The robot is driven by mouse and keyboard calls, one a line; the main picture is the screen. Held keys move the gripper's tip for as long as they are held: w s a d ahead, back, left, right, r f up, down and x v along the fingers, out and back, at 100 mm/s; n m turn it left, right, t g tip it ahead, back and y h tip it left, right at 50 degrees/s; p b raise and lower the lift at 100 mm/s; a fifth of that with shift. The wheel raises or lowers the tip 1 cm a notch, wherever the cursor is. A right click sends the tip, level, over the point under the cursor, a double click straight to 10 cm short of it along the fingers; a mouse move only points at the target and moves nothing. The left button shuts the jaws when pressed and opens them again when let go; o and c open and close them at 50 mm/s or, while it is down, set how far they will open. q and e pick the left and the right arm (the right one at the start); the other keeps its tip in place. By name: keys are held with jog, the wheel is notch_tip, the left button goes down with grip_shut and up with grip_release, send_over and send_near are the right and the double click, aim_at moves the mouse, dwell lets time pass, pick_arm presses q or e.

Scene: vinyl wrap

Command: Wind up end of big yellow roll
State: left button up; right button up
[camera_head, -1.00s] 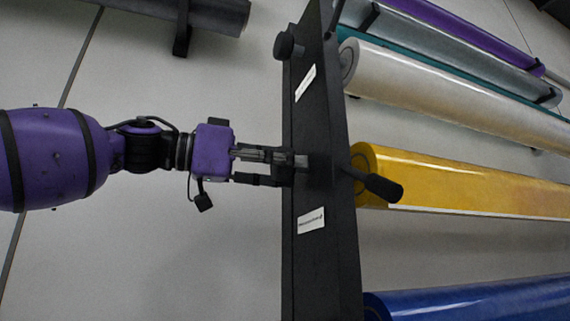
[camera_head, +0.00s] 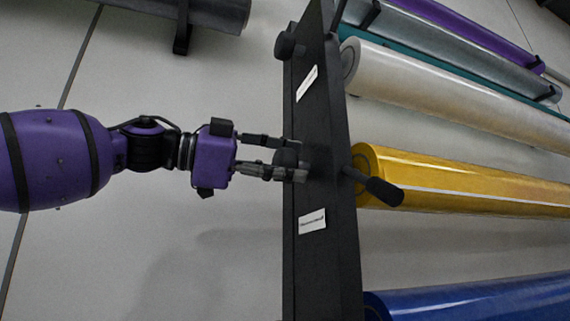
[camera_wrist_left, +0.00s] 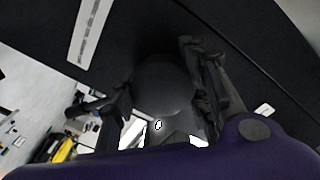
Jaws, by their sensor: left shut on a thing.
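The big yellow roll (camera_head: 470,185) lies on the right side of the black rack panel (camera_head: 325,255). A pale lengthwise line, which looks like the film's free edge, runs along its visible face. A black handle (camera_head: 383,191) sticks out at the roll's near end. My left gripper (camera_head: 290,158) is shut on a round black knob (camera_head: 286,157) on the panel's left face, level with the yellow roll. The knob (camera_wrist_left: 165,88) fills the space between the fingers in the left wrist view. My right gripper is not in view.
A white roll (camera_head: 450,90), teal, grey and purple rolls lie above the yellow one, and a blue roll (camera_head: 480,300) below. Another black knob (camera_head: 287,45) sits higher on the panel. The pale floor left of the panel is clear around my arm.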

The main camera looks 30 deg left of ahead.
pick_arm(q)
jog(key=m, duration=0.3)
jog(key=shift+f+m, duration=0.15)
jog(key=shift+m, duration=0.25)
jog(key=shift+w+f+m+y, duration=0.1)
jog(key=shift+m+y, duration=0.2)
jog(key=shift+m, duration=1.7)
jog(key=shift+m+b, duration=0.3)
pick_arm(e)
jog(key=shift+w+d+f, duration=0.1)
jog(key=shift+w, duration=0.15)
pick_arm(q)
jog(key=shift+f, duration=0.1)
jog(key=shift+m, duration=0.3)
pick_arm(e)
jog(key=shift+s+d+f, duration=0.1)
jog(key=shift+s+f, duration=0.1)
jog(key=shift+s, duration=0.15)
